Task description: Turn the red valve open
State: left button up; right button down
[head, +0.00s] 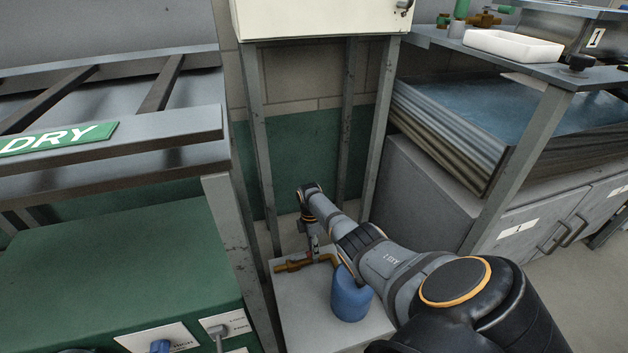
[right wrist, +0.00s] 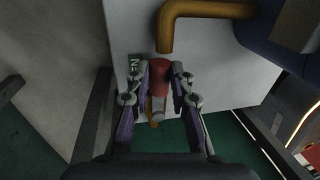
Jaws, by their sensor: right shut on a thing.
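The red valve (right wrist: 159,77) shows in the right wrist view as a short red piece between my right gripper's fingertips (right wrist: 161,82). The fingers close on it from both sides. A bent brass pipe (right wrist: 205,9) ends just beside it. In the head view, my right gripper (head: 312,246) points down at the brass pipe (head: 292,266) on a low light-grey stand (head: 295,320). There the gripper mostly hides the valve. How far the valve is turned cannot be told. My left gripper is not in view.
A blue cylinder (head: 350,297) stands on the stand, close to my right arm. Metal legs of a white cabinet (head: 318,18) rise behind. A rack with a DRY sign (head: 60,138) is on the left, a grey cabinet (head: 440,195) on the right.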

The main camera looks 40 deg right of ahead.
jog(key=shift+w, duration=0.1)
jog(key=c, duration=1.2)
grip_release()
jog(key=shift+o, duration=0.2)
notch_tip(320, 180, up, 12)
jog(key=w+d, duration=0.1)
jog(key=w, duration=0.1)
jog(key=shift+f, duration=0.15)
